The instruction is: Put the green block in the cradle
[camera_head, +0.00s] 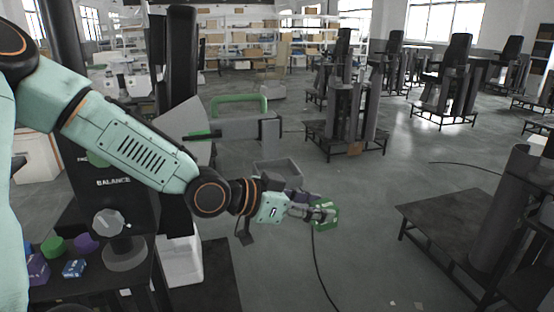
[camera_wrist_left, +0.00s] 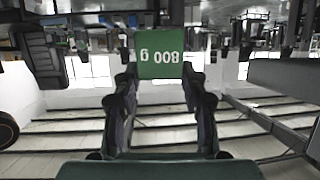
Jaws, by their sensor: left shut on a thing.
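The green block (camera_head: 328,214) is at the end of my left arm, right of centre in the head view. My left gripper (camera_head: 318,212) is shut on it and holds it up over open floor. In the left wrist view the block (camera_wrist_left: 160,56) sits between the fingertips, with "800 g" printed upside down on its face. A grey open-topped tray (camera_head: 280,170), possibly the cradle, shows behind and left of the block, partly hidden by my wrist. The block is apart from it in the picture. My right gripper is not in view.
A grey beam (camera_head: 240,130) with a green handle (camera_head: 238,104) lies behind my arm. A dark "BALANCE" panel (camera_head: 113,183) stands left. Small green, purple and blue pieces (camera_head: 72,268) sit lower left. A dark platform (camera_head: 450,225) is at right, with clear floor between.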

